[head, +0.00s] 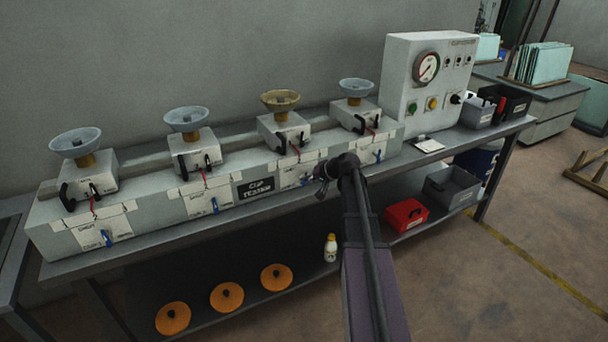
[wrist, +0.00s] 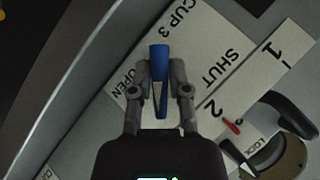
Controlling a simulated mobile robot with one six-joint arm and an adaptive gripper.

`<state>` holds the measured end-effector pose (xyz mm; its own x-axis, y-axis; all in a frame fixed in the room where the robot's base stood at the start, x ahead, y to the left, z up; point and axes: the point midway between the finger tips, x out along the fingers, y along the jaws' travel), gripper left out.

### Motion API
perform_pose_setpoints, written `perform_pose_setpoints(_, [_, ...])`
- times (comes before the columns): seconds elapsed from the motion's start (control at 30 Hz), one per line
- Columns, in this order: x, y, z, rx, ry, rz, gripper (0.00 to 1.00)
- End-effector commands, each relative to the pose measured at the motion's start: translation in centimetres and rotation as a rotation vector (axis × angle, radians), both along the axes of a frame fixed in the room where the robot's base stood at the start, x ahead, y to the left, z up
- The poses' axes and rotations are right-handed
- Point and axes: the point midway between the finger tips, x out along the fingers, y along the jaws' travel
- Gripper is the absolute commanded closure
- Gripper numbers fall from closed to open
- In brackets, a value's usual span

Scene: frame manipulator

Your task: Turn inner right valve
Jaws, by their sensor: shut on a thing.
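The inner right valve is a blue lever handle (wrist: 161,58) on the white label plate (wrist: 196,38) marked CUP 3, OPEN and SHUT. In the wrist view the handle runs upright in the picture, with OPEN to its left and SHUT to its right. My gripper (wrist: 160,78) has one finger on each side of the handle and is shut on it. In the head view my gripper (head: 322,180) is at the front of the third station from the left, below its brass-coloured cup (head: 280,100). My gripper and arm partly cover that area, and the handle is hard to make out there.
Other blue handles are at the left (head: 107,238), inner left (head: 214,205) and far right (head: 378,155) stations. A black lever (wrist: 290,112) is close right of my gripper in the wrist view. A gauge box (head: 428,80) stands at the bench's right end.

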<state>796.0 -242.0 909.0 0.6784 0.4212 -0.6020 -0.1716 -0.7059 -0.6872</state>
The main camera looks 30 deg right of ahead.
Motion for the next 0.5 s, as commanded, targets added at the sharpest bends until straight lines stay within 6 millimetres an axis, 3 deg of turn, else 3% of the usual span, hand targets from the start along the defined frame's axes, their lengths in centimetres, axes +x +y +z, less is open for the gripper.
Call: perform_pose_setpoints(0.5, [0.05,0.19,0.26,-0.494,-0.021,-0.003,1.00])
